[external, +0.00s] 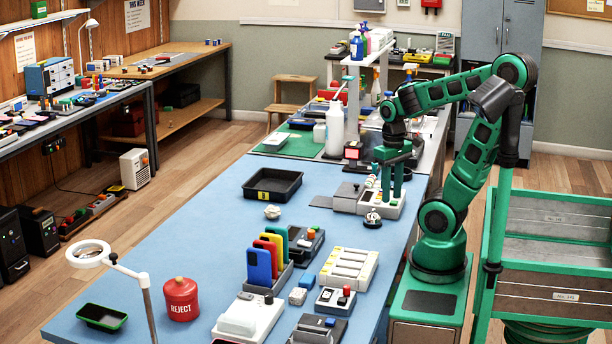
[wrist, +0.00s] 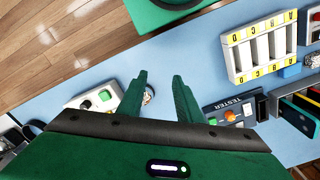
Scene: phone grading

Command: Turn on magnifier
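The magnifier (external: 90,254) is a white ring on a white arm and a grey post (external: 149,308) at the front left of the blue table. Its base is cut off by the bottom edge, and no switch on it can be made out. I cannot tell whether it is lit. It does not show in the wrist view. My gripper (external: 388,186) points down at the table's right side, far behind the magnifier, over or beside a light box with buttons (external: 382,206). In the wrist view, my gripper (wrist: 160,82) is open, its green fingers apart with nothing held.
A red reject jar (external: 181,299) and a green-rimmed black tray (external: 101,317) stand near the magnifier. A phone rack (external: 263,262), a tester (external: 304,244) and a lettered slot tray (external: 347,268) fill the middle. A black tray (external: 272,185) lies behind. Blue surface (external: 190,225) left of these is clear.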

